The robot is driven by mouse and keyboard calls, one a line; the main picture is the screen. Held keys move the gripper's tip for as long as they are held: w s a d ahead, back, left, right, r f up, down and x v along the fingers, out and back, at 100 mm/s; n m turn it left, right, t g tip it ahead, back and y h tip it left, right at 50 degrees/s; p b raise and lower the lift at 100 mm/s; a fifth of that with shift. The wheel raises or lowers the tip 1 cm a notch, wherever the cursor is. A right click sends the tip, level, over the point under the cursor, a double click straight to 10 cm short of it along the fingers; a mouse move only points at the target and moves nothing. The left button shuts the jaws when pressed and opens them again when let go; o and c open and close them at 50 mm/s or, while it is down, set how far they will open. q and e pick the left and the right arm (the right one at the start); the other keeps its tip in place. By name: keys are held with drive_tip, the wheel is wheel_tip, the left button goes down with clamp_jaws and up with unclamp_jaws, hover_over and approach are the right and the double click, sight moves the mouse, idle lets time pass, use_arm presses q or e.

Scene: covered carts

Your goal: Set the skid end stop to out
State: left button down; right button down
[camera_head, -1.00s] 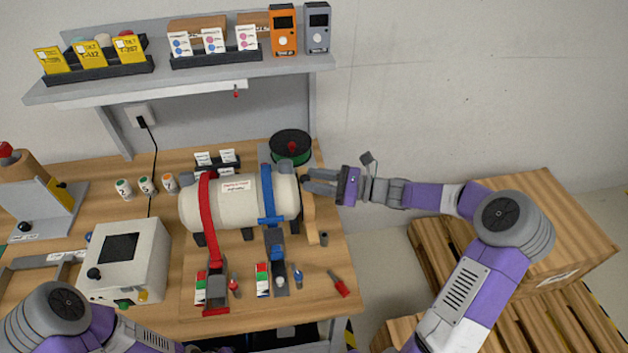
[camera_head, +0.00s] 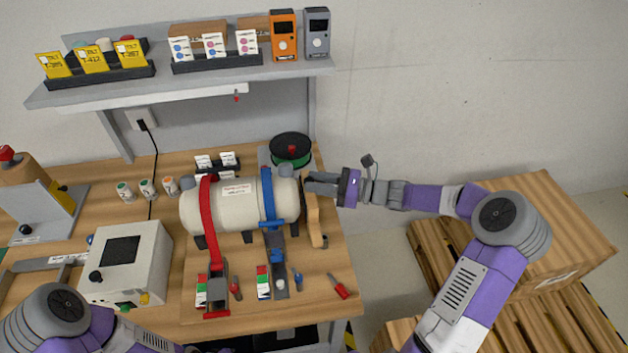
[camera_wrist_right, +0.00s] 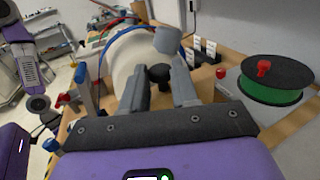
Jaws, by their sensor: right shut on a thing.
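A cream tank (camera_head: 240,205) lies on dark feet under a red strap (camera_head: 208,215) and a blue strap (camera_head: 268,195). A wooden upright piece (camera_head: 314,225), which looks like the skid end stop, stands at the tank's right end. My right gripper (camera_head: 308,184) reaches in from the right at the top of this piece. In the right wrist view its fingers (camera_wrist_right: 160,88) are on either side of a black knob (camera_wrist_right: 159,72) and shut on it. The fingers hide part of the stop. My left forearm shows at lower left; its gripper is outside the view.
A green and black spool (camera_head: 291,149) stands behind my right gripper. A white box with a screen (camera_head: 125,262) stands at left on the bench. A red-handled tool (camera_head: 340,290) lies near the front right. A shelf (camera_head: 180,82) overhangs the back. Wooden crates (camera_head: 545,225) stand at right.

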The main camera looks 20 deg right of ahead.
drive_tip(key=d+p, duration=0.1)
drive_tip(key=d, duration=0.1)
drive_tip(key=s+d+p, duration=0.1)
drive_tip(key=d, duration=0.1)
drive_tip(key=shift+d, duration=0.1)
drive_tip(key=c, duration=1.2)
unclamp_jaws()
drive_tip(key=shift+o, duration=0.2)
drive_tip(key=p+v, duration=0.1)
drive_tip(key=v, duration=0.6)
drive_tip(key=shift+s+d, duration=0.2)
drive_tip(key=shift+s, duration=0.05)
drive_tip(key=shift+f, duration=0.1)
